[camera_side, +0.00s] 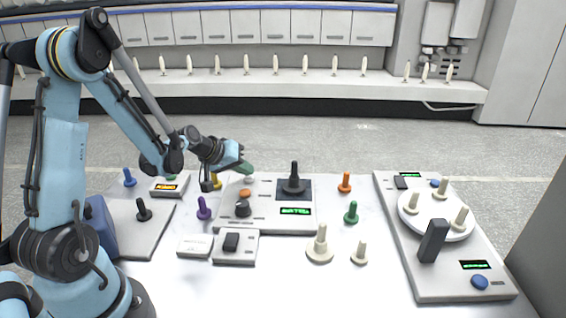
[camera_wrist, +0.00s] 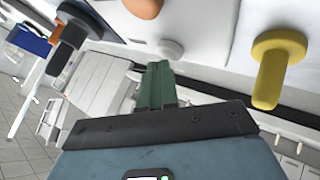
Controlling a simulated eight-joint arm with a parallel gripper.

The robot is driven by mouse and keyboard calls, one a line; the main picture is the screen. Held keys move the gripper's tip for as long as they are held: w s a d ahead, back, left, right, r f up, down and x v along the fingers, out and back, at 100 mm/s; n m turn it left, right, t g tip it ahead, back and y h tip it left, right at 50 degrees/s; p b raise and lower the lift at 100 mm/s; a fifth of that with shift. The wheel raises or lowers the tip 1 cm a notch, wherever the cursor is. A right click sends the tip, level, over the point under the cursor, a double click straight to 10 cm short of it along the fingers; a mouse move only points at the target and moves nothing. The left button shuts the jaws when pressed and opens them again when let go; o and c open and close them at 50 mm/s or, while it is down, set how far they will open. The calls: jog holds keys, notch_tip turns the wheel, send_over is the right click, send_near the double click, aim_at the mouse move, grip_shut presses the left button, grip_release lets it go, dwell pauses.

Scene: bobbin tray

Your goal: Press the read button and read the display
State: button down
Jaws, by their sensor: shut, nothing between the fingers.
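My gripper (camera_side: 246,168) is shut and empty, with its green fingers over the back left part of the central panel (camera_side: 268,222). In the wrist view the shut fingers (camera_wrist: 157,72) point toward a round white button (camera_wrist: 170,48); I cannot tell whether they touch it. An orange button (camera_side: 245,193) and a dark knob (camera_side: 243,208) sit in front of the gripper on the same panel. The panel's display (camera_side: 295,211) is lit with green characters too small to read. I cannot read a label that says which button is the read button.
A black stick (camera_side: 294,180) stands on the central panel. A yellow peg (camera_wrist: 279,65) stands close to the gripper. A panel with a white turntable (camera_side: 410,216), blue buttons and green displays is at the right.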

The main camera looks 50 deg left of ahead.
aim_at(245, 178)
jog(key=shift+f, duration=0.2)
jog(key=shift+r, duration=0.1)
dwell(0.4)
jog(key=shift+r, duration=0.75)
jog(key=shift+r, duration=2.5)
jog(key=s+d+r+m+g, duration=0.2)
jog(key=s+d+r+m, duration=0.2)
jog(key=s+d+m, duration=0.4)
jog(key=s+d, duration=0.5)
jog(key=d, duration=0.4)
jog(key=shift+s+r, duration=0.15)
jog(key=shift+r, duration=0.05)
